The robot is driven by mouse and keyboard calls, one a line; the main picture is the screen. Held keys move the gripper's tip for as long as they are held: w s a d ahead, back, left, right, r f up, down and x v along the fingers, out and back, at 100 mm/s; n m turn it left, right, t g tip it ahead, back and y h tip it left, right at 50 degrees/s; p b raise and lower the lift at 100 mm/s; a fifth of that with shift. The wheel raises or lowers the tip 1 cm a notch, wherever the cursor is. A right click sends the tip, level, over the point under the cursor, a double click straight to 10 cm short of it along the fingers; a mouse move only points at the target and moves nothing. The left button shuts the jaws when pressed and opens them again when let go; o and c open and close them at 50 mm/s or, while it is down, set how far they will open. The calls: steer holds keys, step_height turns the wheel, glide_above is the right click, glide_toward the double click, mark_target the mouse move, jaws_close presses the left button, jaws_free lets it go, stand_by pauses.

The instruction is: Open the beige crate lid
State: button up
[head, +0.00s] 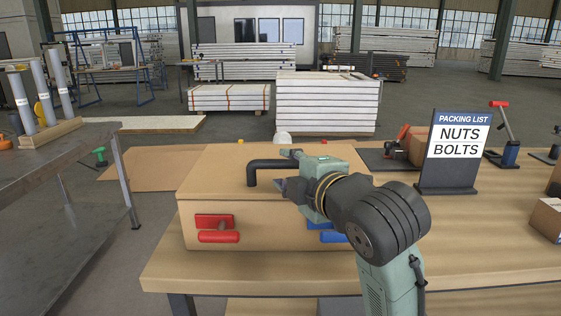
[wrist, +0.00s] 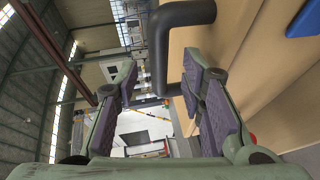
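The beige crate (head: 205,200) stands on the wooden table with its flat lid (head: 215,171) down. A black bar handle (head: 265,164) rises from the lid; it also shows in the wrist view (wrist: 160,45). Red latch parts (head: 216,221) sit on the front left of the crate. Blue latch parts (head: 332,237) at the front right are partly hidden by my arm. My gripper (head: 287,169) is at the right part of the handle. In the wrist view its fingers (wrist: 162,72) are apart, with the handle showing between the tips. I cannot tell whether they touch it.
A packing list sign (head: 456,150) reading nuts and bolts stands right of the crate on the wooden table (head: 420,285). Small boxes and red-handled tools stand farther right. A grey workbench (head: 60,165) is at left, with a floor gap between.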

mark_target(283, 166)
steer(key=shift+x, duration=2.1)
steer(key=shift+c, duration=0.2)
jaws_close()
